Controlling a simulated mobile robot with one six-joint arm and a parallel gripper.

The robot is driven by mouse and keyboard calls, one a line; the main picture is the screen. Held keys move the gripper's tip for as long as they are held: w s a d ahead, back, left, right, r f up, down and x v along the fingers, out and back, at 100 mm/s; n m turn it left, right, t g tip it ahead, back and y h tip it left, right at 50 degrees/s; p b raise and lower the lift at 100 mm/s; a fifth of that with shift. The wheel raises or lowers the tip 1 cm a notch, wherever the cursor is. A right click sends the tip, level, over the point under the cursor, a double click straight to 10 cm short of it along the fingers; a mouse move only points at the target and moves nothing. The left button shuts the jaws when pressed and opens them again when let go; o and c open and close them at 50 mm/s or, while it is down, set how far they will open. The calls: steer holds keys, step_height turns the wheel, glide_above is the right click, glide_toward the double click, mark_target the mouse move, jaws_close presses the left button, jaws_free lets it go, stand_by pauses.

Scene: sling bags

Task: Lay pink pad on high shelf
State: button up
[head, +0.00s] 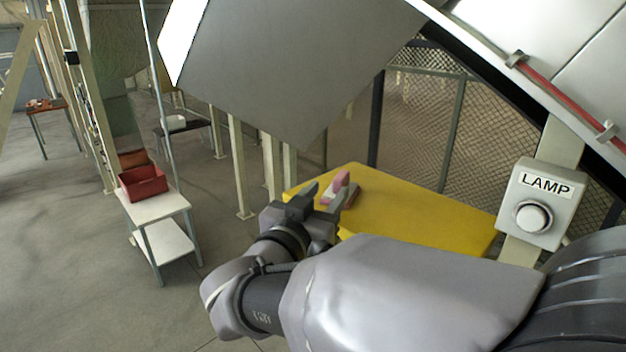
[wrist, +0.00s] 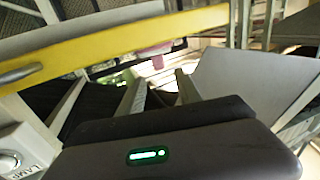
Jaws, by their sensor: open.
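The pink pad (head: 341,181) lies near the left end of a yellow surface (head: 420,212) in the head view. My gripper (head: 331,194) is open in front of it, and the fingers partly overlap the pad in the picture. In the wrist view a small pink patch (wrist: 157,49), likely the pad, shows by the yellow edge (wrist: 110,45). It appears beyond my two spread fingertips (wrist: 159,78), with nothing held between them. I cannot tell how far apart the fingers and pad are. I cannot tell which surface is the high shelf.
A white two-level stand (head: 155,208) with a red bin (head: 143,182) stands at left. A large grey panel (head: 290,70) hangs above the yellow surface. A lamp button box (head: 541,203) is at right, with mesh fence (head: 415,125) behind. The floor at left is open.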

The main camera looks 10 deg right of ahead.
steer(key=s+a+f+n+g+y, duration=0.2)
steer(key=s+a+f+n+y, duration=0.15)
steer(key=s+y, duration=0.65)
steer(key=s+d+f+m+g, duration=0.1)
steer(key=s+d+f+g, duration=0.1)
steer(key=s+f, duration=0.3)
steer(key=s+d+f+g+y, duration=0.1)
steer(key=s+f+g, duration=0.4)
steer(key=s, duration=0.5)
steer(key=shift+s+d+f+m+g, duration=0.15)
steer(key=shift+d+f+m+g, duration=0.3)
steer(key=shift+d, duration=0.35)
